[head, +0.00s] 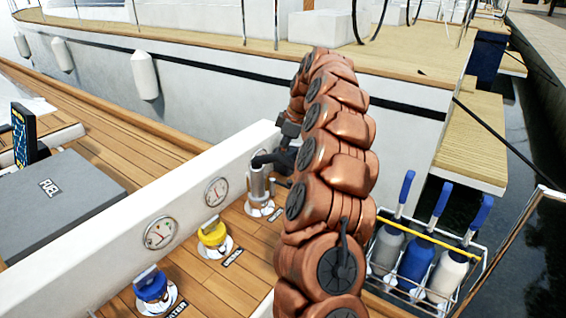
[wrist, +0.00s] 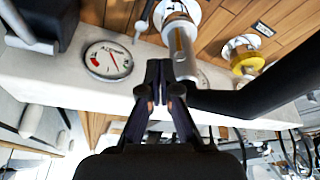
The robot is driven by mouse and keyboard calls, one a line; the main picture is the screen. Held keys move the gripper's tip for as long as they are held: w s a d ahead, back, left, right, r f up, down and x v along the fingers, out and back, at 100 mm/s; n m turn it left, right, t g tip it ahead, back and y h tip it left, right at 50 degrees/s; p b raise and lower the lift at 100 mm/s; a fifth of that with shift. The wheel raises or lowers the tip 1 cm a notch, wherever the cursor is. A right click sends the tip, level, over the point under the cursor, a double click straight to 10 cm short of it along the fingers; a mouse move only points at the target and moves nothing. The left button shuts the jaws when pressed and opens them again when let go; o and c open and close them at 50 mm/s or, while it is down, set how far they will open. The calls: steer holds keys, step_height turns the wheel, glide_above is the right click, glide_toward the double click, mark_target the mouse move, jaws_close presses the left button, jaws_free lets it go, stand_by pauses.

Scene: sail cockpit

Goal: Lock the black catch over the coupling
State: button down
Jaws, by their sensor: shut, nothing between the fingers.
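The coupling (head: 258,185) is a silver metal cylinder standing upright on a white round deck base, with a black elbow (head: 268,158) on top. In the wrist view, the coupling (wrist: 184,52) is just right of my fingertips, and the black elbow or hose (wrist: 250,100) runs off to the right. My gripper (wrist: 160,72) is shut and empty, its tips close beside the coupling; I cannot tell whether they touch it. In the head view my arm hides most of the gripper. I cannot clearly pick out the black catch from the other dark parts.
A white coaming with round gauges (head: 160,232) stands behind the coupling. A yellow cap (head: 213,236) and a blue cap (head: 151,286) sit on the wooden deck to its left. A wire rack of bottles (head: 479,263) is at the right. A grey box (head: 62,205) is at left.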

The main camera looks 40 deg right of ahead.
steer(key=p+x, duration=0.1)
steer(key=x, duration=0.8)
steer(key=shift+s+d+f+p, duration=0.2)
steer(key=shift+s+d+p, duration=0.15)
steer(key=shift+s+d, duration=1.05)
steer(key=shift+w+f, duration=0.1)
